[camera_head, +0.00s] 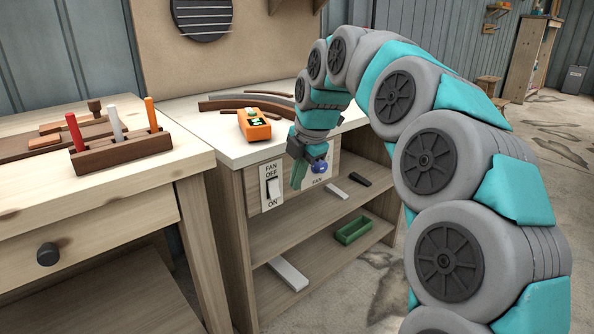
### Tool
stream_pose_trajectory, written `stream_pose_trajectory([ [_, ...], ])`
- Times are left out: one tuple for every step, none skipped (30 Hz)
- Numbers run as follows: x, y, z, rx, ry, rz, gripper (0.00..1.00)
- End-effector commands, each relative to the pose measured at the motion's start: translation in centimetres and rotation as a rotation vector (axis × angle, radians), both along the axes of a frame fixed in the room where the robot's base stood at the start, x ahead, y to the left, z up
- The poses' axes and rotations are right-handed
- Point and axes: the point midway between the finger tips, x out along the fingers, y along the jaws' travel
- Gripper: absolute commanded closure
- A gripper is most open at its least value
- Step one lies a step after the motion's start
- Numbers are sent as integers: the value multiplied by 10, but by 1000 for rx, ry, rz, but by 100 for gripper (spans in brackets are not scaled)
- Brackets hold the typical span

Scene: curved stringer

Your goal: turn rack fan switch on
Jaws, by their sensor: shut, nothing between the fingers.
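My gripper (299,176) is shut and empty. It hangs in front of the rack, to the right of the switch and beside the blue knob, and partly covers the second plate. I cannot tell whether it touches anything.
An orange device (254,126) with a green display and curved wood strips (247,101) lie on the worktop. A green tray (353,230) is on the shelf below. A wooden bench (60,190) with a marker block (122,150) stands at left, close to the rack.

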Motion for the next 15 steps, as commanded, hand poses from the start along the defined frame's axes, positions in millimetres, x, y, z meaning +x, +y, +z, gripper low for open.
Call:
stream_pose_trajectory([
  [1,2,-10,-1,7,1,100],
  [2,3,-15,-2,9,1,100],
  [4,4,-22,-2,9,1,100],
  [5,5,-26,-1,7,1,100],
  [7,6,-29,-1,4,1,100],
  [8,7,-34,-1,5,0,100],
  [9,7,-38,-1,5,0,100],
  [10,8,-42,-1,5,0,100],
  [11,9,-47,-1,5,0,100],
  [13,10,-51,-1,5,0,100],
  [14,11,-54,-1,4,1,100],
  [17,13,-55,0,2,0,100],
  [20,15,-54,-1,1,0,100],
  [23,16,-54,-1,0,-1,100],
  [26,18,-54,-1,0,-1,100],
])
